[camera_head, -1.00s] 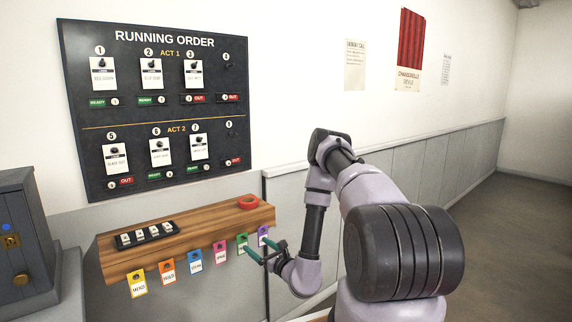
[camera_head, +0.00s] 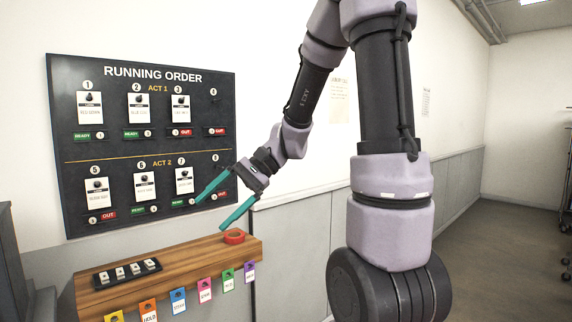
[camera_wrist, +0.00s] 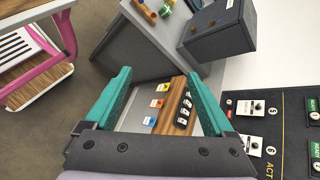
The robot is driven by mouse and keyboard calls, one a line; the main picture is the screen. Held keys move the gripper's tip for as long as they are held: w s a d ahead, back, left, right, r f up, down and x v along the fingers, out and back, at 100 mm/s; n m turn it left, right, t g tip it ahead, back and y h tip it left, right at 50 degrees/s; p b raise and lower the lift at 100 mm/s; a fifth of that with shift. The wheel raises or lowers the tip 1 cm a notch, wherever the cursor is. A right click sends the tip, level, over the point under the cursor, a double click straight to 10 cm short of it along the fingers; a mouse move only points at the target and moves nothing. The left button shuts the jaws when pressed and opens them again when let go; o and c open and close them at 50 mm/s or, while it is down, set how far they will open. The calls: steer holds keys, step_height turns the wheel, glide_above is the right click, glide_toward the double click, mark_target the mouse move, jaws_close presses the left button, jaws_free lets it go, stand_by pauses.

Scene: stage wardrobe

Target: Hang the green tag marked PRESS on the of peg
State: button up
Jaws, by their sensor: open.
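The green tag (camera_head: 228,280) hangs on the front edge of the wooden shelf, between a pink tag and a purple tag; its lettering is too small to read. Pegs show on the black RUNNING ORDER board (camera_head: 150,71). The number 4 peg (camera_head: 213,100) at upper right holds no card; I cannot tell which peg the task names. My gripper (camera_head: 210,215) is open and empty, its teal fingers above the shelf and in front of the board's lower right corner, partly covering the area under number 8. The open fingers also show in the wrist view (camera_wrist: 158,75).
The wooden shelf (camera_head: 190,262) carries a red ring (camera_head: 234,237) and a dark tray (camera_head: 104,280) with several pale pieces. Other coloured tags hang along its front. A dark grey box (camera_wrist: 218,28) stands beyond the shelf in the wrist view.

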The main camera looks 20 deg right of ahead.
steer(key=s+d+r+n+t+h, duration=0.1)
steer(key=s+d+r+t+h, duration=0.2)
steer(key=d, duration=0.3)
steer(key=s+d+r+n+t+h, duration=0.2)
steer(key=s+d+r+t+h, duration=0.2)
steer(key=d+r+t+h, duration=0.1)
steer(key=shift+s+d+r, duration=0.25)
steer(key=shift+d+r, duration=0.5)
steer(key=shift+d, duration=0.05)
steer(key=shift+o, duration=0.6)
steer(key=shift+d+r+h, duration=0.1)
steer(key=shift+d+h, duration=0.05)
steer(key=shift+h, duration=0.15)
